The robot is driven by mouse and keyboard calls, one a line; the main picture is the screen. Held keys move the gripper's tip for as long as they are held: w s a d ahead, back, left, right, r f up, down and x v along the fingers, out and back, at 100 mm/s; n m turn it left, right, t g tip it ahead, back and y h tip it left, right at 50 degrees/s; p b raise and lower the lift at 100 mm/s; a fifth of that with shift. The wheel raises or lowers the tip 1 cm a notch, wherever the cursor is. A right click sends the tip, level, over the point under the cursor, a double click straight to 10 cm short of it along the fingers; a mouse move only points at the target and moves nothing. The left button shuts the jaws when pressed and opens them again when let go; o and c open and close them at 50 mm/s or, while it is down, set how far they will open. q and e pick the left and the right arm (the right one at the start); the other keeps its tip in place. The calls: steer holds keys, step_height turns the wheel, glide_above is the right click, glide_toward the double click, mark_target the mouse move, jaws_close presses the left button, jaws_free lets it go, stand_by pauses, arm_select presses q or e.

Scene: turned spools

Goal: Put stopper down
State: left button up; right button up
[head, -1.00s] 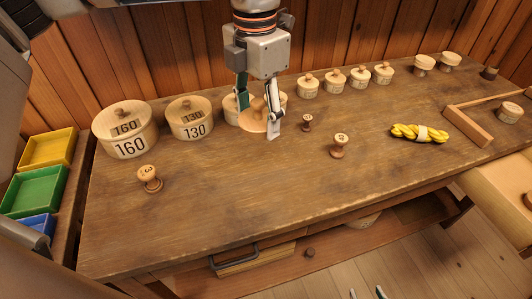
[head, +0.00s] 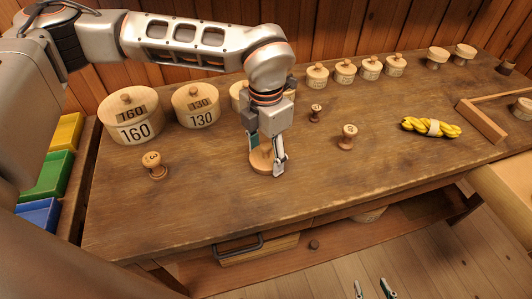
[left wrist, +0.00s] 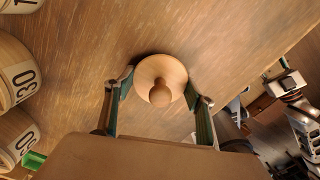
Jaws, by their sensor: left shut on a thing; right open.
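The stopper is a round, pale wooden disc with a knob (head: 258,161). It shows whole in the left wrist view (left wrist: 176,71), knob facing the camera. My left gripper (head: 264,166) is shut on its rim, one finger on each side. The stopper is level, at or just above the bare front middle of the bench (head: 210,210); I cannot tell if it touches. Part of it is hidden behind a finger. My right gripper (head: 373,288) is open and empty at the bottom edge of the head view, low in front of the bench.
Round boxes marked 160 (head: 132,118) and 130 (head: 196,107) stand left; another box (head: 239,95) is partly behind my arm. Spools stand left (head: 153,166) and right (head: 347,137) of the gripper. A yellow rope bundle (head: 430,127) lies right. The bench front is clear.

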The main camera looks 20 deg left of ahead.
mark_target(266, 145)
arm_select(q)
steer(key=shift+f, duration=0.15)
steer(key=o, duration=1.1)
steer(key=shift+o, duration=0.2)
step_height(266, 145, up, 12)
steer(key=shift+r+p, duration=0.15)
steer(key=shift+p, duration=0.15)
